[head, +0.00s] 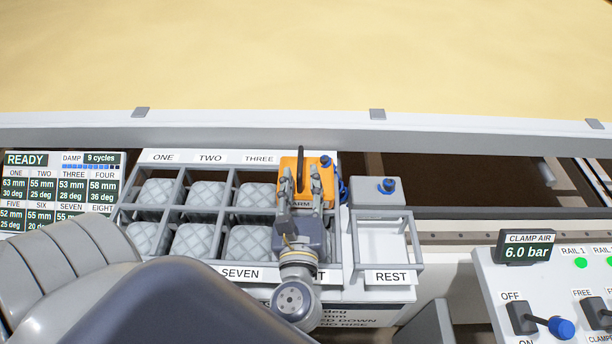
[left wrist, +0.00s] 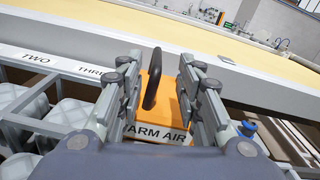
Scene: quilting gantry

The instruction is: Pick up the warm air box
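The warm air box (head: 289,163) is orange with a white label and an upright black handle (head: 300,166). It sits at the back right of the compartment rack, and a blue fitting shows at its right. My left gripper (head: 300,182) is over the box, open, with one finger on each side of the handle and gaps between. In the left wrist view the box (left wrist: 168,104) and its handle (left wrist: 152,80) stand between the spread fingers (left wrist: 160,68). The gripper body hides the near part of the box. My right gripper is not in view.
The rack (head: 226,190) holds several grey quilted blocks (head: 207,194) left of the box. An empty REST frame (head: 382,240) and a grey box with a blue knob (head: 378,192) stand right. A control panel (head: 487,275) is at lower right. A long grey rail runs behind.

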